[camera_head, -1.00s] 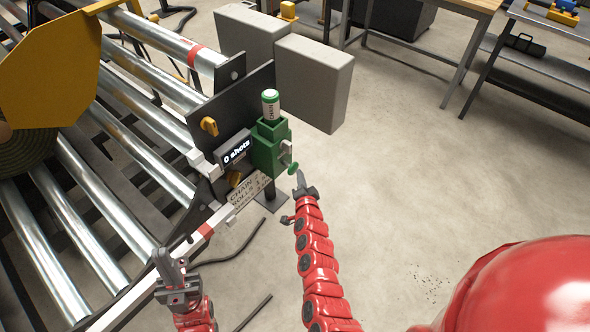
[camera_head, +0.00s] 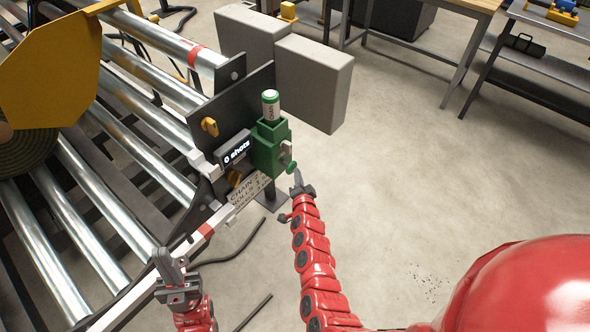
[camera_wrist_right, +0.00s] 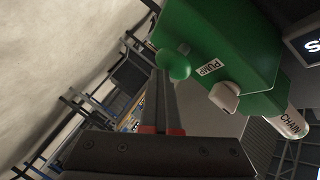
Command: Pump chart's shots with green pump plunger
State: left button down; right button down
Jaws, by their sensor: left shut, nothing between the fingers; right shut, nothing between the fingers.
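The display (camera_head: 236,152) reads "0 shots". The chart (camera_head: 246,190) below shows "CHAIN" and "ROLLS" lines; its figures are hard to read. My right gripper (camera_head: 298,175) is shut and empty, close to the knob; its fingers (camera_wrist_right: 160,92) lie just below the knob, contact unclear. My left gripper (camera_head: 165,262) is shut and empty by the white rail.
A green-and-white canister (camera_head: 270,103) labelled "CHAIN" stands on the box. Metal rollers (camera_head: 90,190) fill the left. Grey blocks (camera_head: 315,80) stand behind.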

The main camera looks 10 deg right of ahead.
jog(key=shift+w+a, duration=0.5)
jog(key=shift+w, duration=0.1)
dwell(0.8)
jog(key=shift+s+d, duration=0.1)
jog(key=shift+s, duration=0.05)
jog(key=shift+s+d+b, duration=0.65)
jog(key=shift+s+d, duration=0.25)
jog(key=shift+s, duration=0.3)
jog(key=shift+d, duration=0.1)
jog(key=s+d+b, duration=0.1)
jog(key=s, duration=0.1)
jog(key=s+d+b, duration=0.1)
jog(key=s+d, duration=0.1)
jog(key=shift+b, duration=0.3)
